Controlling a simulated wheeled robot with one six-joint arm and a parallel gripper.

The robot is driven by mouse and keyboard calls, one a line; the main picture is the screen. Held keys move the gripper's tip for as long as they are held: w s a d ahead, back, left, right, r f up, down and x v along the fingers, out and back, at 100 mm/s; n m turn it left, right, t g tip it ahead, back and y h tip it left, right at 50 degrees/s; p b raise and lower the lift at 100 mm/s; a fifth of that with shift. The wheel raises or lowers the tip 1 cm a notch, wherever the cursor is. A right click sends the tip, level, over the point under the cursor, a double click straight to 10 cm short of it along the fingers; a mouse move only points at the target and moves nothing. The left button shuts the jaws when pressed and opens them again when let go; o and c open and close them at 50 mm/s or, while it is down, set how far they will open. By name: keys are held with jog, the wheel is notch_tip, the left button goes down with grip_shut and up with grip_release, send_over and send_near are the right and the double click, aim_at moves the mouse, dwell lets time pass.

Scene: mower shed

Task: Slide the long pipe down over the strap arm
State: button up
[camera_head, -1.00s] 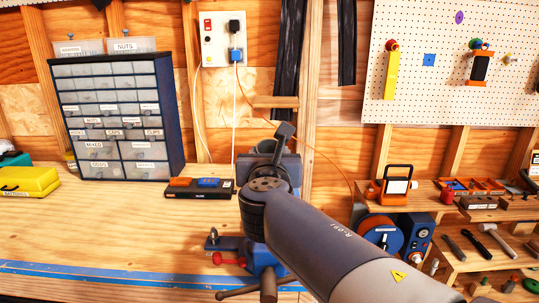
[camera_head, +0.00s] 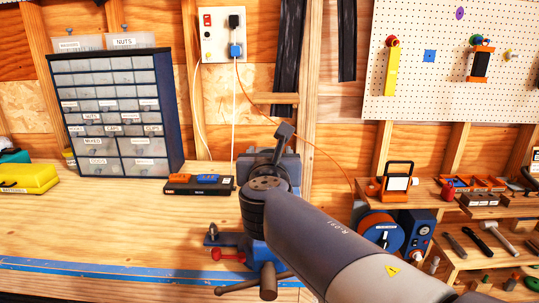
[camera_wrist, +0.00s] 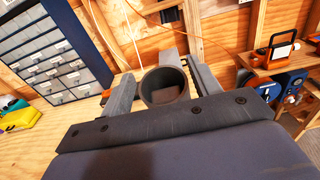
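In the wrist view, the two grey fingers of my gripper (camera_wrist: 163,88) stand on either side of a round, open, dark pipe end (camera_wrist: 143,88). The pipe sits close between them, apparently held. I look into its mouth, and something brownish shows inside. The dark gripper plate hides the lower part. A blue vise (camera_head: 263,258) with a bar handle stands on the bench directly below and behind my wrist. I cannot make out the strap arm in either view.
The wooden bench (camera_head: 110,225) is mostly clear to the left. A drawer cabinet (camera_head: 115,115), a yellow case (camera_head: 30,180) and a black tray (camera_head: 198,190) stand on it. To the right are a work lamp (camera_head: 397,183), a blue reel (camera_head: 380,233) and shelves with hand tools.

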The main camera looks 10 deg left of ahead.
jog(key=shift+o, duration=1.4)
jog(key=v, duration=1)
jog(key=shift+s+b, duration=0.4)
jog(key=shift+b, duration=0.05)
jog(key=shift+w, duration=0.15)
jog(key=p+x, duration=0.1)
jog(key=x, duration=0.9)
jog(key=shift+w, duration=0.4)
jog(key=shift+s+r+p, duration=0.25)
jog(key=shift+r+p, duration=0.1)
jog(key=shift+r, duration=0.1)
